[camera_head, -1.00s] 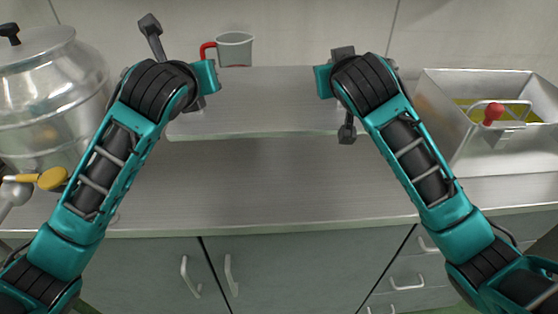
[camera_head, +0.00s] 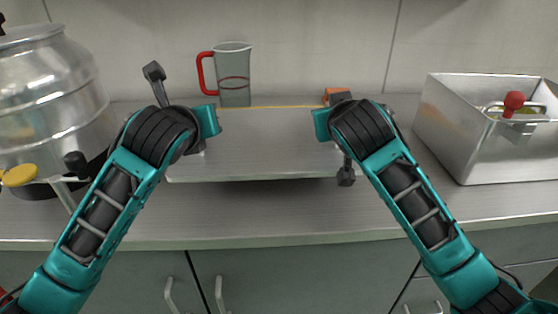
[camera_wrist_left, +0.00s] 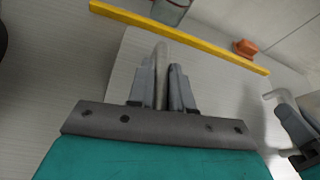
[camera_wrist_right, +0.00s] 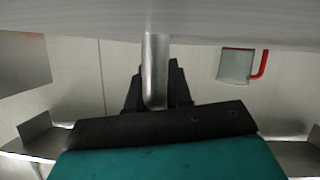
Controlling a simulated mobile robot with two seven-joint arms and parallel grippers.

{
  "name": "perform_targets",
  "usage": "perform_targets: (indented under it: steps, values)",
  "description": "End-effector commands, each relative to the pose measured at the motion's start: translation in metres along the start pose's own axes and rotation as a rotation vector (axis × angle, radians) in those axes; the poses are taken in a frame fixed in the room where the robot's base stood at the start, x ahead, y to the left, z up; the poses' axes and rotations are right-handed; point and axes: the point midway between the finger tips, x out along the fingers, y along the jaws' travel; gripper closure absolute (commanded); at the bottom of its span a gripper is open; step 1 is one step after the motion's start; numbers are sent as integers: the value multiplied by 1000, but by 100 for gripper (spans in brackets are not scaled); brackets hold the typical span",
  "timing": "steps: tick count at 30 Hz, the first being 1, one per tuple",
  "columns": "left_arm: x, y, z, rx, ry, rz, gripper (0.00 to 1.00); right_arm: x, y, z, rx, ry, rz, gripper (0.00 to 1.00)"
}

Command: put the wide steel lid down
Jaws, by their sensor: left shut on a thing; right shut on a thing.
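The wide steel lid (camera_head: 265,150) is a flat grey plate, roughly level, between my two grippers over the middle of the counter. My left gripper (camera_head: 207,130) is shut on a bar handle at its left side; the left wrist view shows the handle (camera_wrist_left: 162,70) between the fingers. My right gripper (camera_head: 328,132) is shut at the right side; the right wrist view shows a handle (camera_wrist_right: 156,65) between its fingers.
A clear jug (camera_head: 235,70) with red handle stands behind the lid, near a yellow strip (camera_wrist_left: 180,36) and an orange block (camera_wrist_left: 245,48). A large steel vessel (camera_head: 50,100) is left, an open steel bin (camera_head: 480,155) right. The counter front (camera_head: 290,215) is clear.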

Motion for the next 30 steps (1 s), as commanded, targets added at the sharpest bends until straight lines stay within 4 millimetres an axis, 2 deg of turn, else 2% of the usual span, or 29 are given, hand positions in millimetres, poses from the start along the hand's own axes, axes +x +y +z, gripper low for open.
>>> perform_targets:
  steps: [11, 30]
  values:
    - [3, 4, -5, -1, -6, 5, 100, 3, 1, 6, 1, 3, 7, 100]
    - [15, 10, -35, -1, -6, 5, 100, 16, -5, 36, 1, 4, 7, 100]
